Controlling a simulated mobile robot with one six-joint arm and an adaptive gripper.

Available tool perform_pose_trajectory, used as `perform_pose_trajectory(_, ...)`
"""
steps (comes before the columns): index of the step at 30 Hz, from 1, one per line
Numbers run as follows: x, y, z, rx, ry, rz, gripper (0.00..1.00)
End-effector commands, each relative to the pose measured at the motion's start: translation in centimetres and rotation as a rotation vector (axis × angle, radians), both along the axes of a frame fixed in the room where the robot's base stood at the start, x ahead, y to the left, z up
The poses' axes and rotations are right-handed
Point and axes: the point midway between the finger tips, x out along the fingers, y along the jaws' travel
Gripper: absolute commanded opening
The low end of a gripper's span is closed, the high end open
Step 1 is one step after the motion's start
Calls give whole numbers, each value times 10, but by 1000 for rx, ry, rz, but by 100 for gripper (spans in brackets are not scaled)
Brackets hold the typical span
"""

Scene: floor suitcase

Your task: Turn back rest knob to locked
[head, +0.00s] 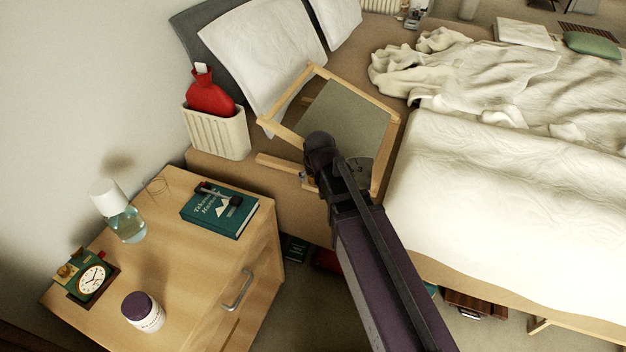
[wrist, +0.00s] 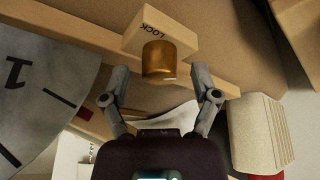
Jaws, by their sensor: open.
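The back rest (head: 345,112), a wooden frame with a grey panel, stands on the bed near the pillows. In the wrist view, a brass knob (wrist: 158,60) sits on a pale wooden block (wrist: 180,30) marked LOCK. My gripper (wrist: 160,82) is open, with one finger on each side of the knob in the picture and a gap on both sides.
A ribbed cream bin (head: 217,133) holding a red hot-water bottle (head: 210,95) stands left of the back rest. The nightstand (head: 195,275) carries a book (head: 220,212), carafe (head: 120,212), clock (head: 90,280) and jar (head: 143,312). A white quilt (head: 500,190) lies to the right.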

Motion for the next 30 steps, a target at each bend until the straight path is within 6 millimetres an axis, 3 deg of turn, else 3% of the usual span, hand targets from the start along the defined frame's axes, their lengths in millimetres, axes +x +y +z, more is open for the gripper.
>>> perform_pose_trajectory(15, 2, 0, -5, 0, 0, 0, 78)
perform_pose_trajectory(23, 2, 0, -5, 0, 0, 0, 1)
perform_pose_trajectory(30, 2, 0, -6, 0, 0, -4, 0)
